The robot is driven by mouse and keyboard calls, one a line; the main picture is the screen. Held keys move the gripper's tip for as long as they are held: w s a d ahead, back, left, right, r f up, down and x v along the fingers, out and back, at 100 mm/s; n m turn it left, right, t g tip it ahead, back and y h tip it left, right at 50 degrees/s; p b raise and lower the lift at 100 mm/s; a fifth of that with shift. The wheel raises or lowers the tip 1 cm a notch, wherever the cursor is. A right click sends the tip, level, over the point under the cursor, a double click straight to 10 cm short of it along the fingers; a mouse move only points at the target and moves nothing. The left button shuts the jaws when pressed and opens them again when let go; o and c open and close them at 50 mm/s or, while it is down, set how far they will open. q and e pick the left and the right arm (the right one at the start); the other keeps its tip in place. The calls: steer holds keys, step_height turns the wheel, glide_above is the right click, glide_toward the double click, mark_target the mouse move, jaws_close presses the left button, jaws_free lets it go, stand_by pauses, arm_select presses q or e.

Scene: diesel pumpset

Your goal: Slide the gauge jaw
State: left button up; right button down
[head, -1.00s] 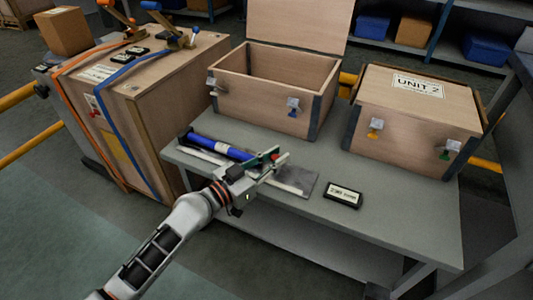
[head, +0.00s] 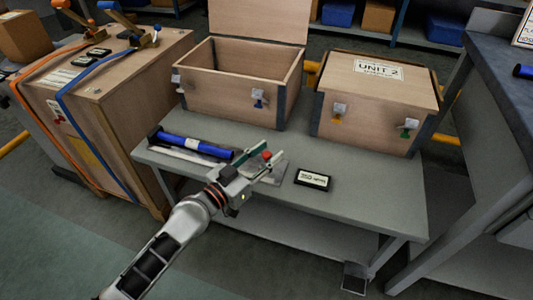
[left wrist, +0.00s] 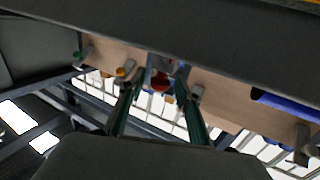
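The gauge lies on the grey bench, a pale bar on a grey plate (head: 251,172); the gripper hides part of it. Its sliding jaw (head: 267,155) shows a red knob near the bar's right part. My left gripper (head: 262,161) reaches over the bar from the front, with its green-edged fingers on either side of the jaw. In the left wrist view the red knob (left wrist: 160,83) sits between the two fingertips, which appear closed on the grey jaw block behind it. My right gripper is in no view.
A blue tube (head: 180,142) lies behind the bar's left part. A small black labelled case (head: 312,180) is right of the gripper. An open wooden crate (head: 232,92) and the closed UNIT 2 crate (head: 362,115) stand behind. The bench's right front (head: 375,198) is clear.

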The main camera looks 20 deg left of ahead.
arm_select(q)
steer(key=shift+s, duration=0.1)
steer(key=shift+s+a+f, duration=0.1)
steer(key=shift+s+a, duration=0.1)
steer(key=shift+s, duration=0.15)
steer(key=v, duration=1.1)
